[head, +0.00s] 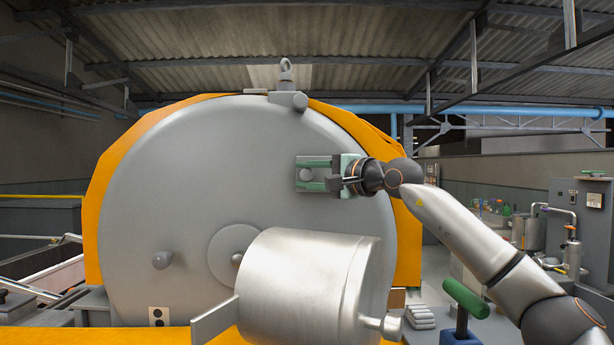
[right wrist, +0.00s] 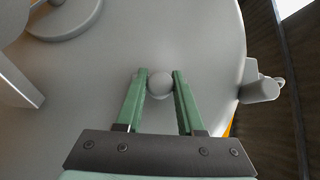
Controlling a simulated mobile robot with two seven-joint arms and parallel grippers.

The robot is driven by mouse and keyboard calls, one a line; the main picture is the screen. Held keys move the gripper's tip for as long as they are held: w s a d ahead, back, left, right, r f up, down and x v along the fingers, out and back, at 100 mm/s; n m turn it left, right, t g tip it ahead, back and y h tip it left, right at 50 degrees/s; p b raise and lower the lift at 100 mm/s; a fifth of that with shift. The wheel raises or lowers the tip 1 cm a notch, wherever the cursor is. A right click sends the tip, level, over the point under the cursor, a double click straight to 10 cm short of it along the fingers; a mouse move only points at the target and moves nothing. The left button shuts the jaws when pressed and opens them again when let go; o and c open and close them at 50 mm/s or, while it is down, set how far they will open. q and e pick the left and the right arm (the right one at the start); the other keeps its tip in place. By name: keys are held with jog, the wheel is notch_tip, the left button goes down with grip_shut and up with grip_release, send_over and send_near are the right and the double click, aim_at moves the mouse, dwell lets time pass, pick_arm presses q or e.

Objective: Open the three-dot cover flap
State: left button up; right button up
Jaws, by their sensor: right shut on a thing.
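A large round grey cover (head: 190,180) stands upright in an orange frame. My right gripper (head: 305,174), with green fingers, is at the upper right of its face. In the right wrist view its fingers are shut on a small round grey knob (right wrist: 160,86) on the cover. A second knob (head: 161,260) is on the lower left of the cover. Below it is a pale plate with two black dots (head: 158,316). I see no three-dot mark in either view. My left gripper is not in view.
A metal drum (head: 305,285) juts out in front of the cover's lower right. A round hub (head: 232,250) is behind it. A hinge-like fitting (head: 287,99) is at the top. A green-topped handle (head: 465,297) stands at the lower right.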

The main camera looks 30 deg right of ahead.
grip_shut()
jog(key=shift+s+f, duration=0.1)
dwell(0.8)
